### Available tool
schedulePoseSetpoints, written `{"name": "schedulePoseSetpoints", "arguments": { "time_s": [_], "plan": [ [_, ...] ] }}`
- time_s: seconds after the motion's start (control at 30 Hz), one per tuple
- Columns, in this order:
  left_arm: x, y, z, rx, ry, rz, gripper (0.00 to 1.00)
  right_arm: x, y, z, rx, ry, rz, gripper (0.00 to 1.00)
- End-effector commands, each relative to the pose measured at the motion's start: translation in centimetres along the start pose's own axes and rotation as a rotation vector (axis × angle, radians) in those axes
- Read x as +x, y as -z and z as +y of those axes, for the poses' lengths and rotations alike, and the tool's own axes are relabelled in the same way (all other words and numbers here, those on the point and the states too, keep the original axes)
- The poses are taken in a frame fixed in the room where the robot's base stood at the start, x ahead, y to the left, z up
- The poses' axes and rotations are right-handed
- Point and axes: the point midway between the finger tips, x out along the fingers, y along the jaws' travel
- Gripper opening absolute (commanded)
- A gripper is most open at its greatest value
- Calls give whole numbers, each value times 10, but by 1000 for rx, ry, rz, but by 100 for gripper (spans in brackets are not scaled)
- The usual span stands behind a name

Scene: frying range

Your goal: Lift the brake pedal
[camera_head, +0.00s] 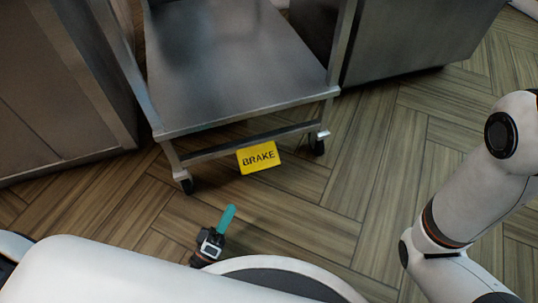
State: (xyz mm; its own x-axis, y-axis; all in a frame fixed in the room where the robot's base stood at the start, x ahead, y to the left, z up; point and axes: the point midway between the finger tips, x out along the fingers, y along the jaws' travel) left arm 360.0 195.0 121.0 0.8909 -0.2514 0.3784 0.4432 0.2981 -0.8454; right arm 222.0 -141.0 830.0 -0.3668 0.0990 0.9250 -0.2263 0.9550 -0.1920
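The brake pedal (258,158) is a yellow plate lettered BRAKE. It sits at the low front crossbar of a steel cart (235,70), near the middle of the head view, slightly tilted in the picture. My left gripper (228,217) is low in front of the cart, below and a little left of the pedal in the picture, with a clear gap between them. Its teal fingers show as one narrow strip, so I cannot tell whether they are apart. Nothing shows held in it. My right arm comes in at the right; its gripper is out of view.
The cart stands on casters (187,183) between a steel cabinet (50,90) at the left and a steel unit (410,35) at the right. The wood-patterned floor (345,190) in front of the cart and to its right is clear.

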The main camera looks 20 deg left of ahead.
Motion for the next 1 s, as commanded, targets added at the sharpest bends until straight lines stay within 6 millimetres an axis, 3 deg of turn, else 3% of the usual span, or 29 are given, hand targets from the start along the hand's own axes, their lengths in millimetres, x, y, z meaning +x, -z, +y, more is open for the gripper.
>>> {"name": "schedulePoseSetpoints", "arguments": {
  "time_s": [0.1,0.27,0.7,1.0],
  "plan": [
    [-1,1,4,-4,-7,1,33,-3,-1,1,1,1,0,36],
    [19,5,13,-4,-2,-1,33,-14,-5,3,2,2,1,36],
    [107,21,48,-3,-1,-1,33,-65,-20,13,1,3,7,36],
    [151,19,45,-2,-4,0,33,-79,-24,15,-1,4,9,36]
  ]
}}
